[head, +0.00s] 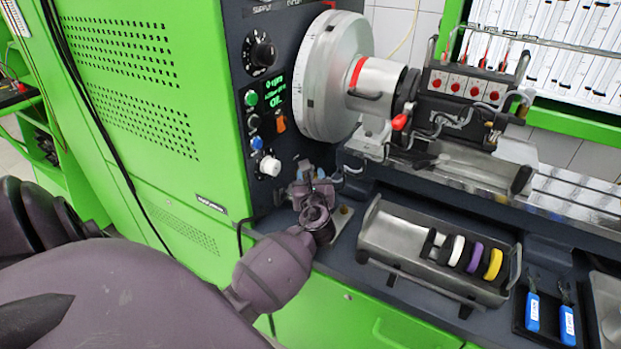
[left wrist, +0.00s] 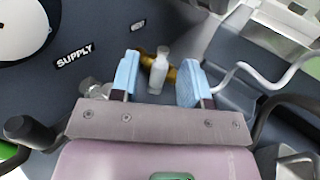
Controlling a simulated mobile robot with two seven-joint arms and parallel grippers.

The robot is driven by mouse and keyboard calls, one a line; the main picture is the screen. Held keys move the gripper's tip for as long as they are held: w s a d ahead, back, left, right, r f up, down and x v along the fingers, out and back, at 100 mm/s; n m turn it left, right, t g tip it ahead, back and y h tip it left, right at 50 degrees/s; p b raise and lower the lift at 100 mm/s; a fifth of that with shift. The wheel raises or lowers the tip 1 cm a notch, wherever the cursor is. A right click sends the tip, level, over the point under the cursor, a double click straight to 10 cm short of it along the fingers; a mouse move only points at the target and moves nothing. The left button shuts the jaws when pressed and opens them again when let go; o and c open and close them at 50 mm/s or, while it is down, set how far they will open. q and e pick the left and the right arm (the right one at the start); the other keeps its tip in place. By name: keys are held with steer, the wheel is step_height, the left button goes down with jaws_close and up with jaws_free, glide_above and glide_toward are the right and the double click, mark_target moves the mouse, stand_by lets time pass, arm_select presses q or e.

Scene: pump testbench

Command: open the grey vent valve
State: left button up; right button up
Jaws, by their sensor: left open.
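The grey vent valve shows in the left wrist view as a pale grey handle (left wrist: 158,72) on a brass body (left wrist: 176,74), in front of the dark panel. My left gripper (left wrist: 157,80) is open, with one blue fingertip on each side of the handle. Gaps show between the handle and both fingers, so it is not clasped. In the head view my left gripper (head: 311,185) is low by the dark panel, under the large silver disc. There the wrist and fingers cover most of the valve. My right gripper is in neither view.
A white knob (head: 270,166) and buttons sit on the panel above my gripper. The silver disc (head: 328,75) is above right. A metal tray (head: 385,248) with coloured rings stands to the right. In the left wrist view, a pale curved hose (left wrist: 265,80) runs close to the right finger.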

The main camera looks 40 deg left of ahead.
arm_select(q)
jaws_close()
stand_by(0.3)
steer(key=shift+w+d+n+g+y, duration=0.4)
steer(key=shift+n+g+y, duration=0.3)
steer(key=shift+g, duration=0.25)
steer(key=shift+w+d+n+g+y, duration=0.3)
steer(key=shift+n+g+y, duration=0.35)
steer(key=shift+g, duration=0.3)
jaws_free()
